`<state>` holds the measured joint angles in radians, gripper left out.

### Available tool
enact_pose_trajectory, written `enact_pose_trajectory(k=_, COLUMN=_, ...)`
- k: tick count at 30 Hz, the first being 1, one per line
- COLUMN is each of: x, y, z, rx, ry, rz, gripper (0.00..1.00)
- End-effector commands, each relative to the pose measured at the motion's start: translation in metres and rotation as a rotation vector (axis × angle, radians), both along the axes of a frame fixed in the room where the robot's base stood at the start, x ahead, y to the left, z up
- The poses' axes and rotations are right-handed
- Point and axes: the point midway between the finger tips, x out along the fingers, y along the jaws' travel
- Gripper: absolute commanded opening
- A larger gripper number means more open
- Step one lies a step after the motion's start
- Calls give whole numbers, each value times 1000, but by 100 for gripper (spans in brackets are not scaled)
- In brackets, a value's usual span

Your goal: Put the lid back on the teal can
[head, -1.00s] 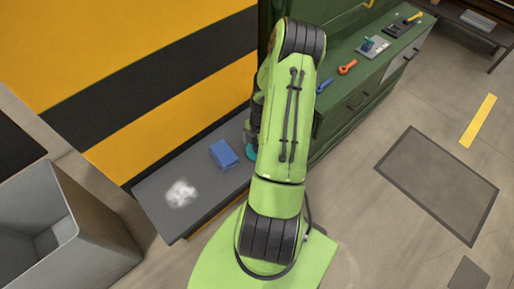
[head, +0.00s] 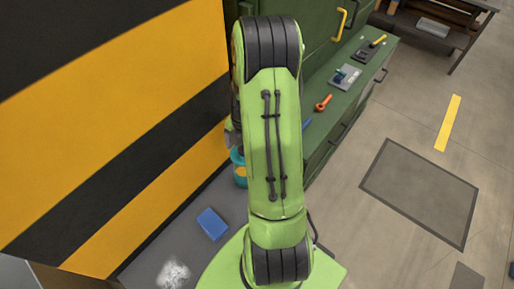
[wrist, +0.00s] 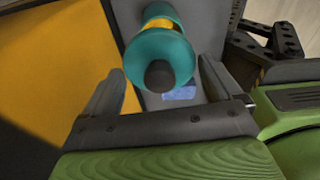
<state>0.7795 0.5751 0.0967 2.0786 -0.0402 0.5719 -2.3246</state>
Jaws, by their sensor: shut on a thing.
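The teal can (head: 240,174) with a yellow band stands on the grey bench top in the head view, partly hidden by my arm. In the wrist view the can's yellow band (wrist: 158,24) shows beyond the teal lid (wrist: 178,52). The round lid has a dark knob (wrist: 159,75) facing the camera. My gripper (wrist: 161,66) is shut on the lid, a finger at each side of it. The lid is in line with the can, but I cannot tell whether it touches the can's rim. In the head view my gripper is mostly hidden behind my arm, above the can.
A blue block (head: 212,224) and a white patch (head: 174,274) are on the bench left of the can. A striped yellow and black wall (head: 120,120) rises behind. A green cabinet (head: 335,125) with tools on top stands to the right. The floor at right is clear.

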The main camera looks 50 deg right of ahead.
Motion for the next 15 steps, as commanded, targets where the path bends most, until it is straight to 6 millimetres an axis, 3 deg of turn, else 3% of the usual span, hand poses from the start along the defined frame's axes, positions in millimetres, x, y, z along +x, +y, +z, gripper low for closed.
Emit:
enact_pose_trajectory(k=5, x=2, y=4, z=-3, rx=2, ry=1, rz=16, gripper=62)
enact_pose_trajectory(k=15, x=1, y=4, z=-40, rx=2, ry=1, rz=15, gripper=62)
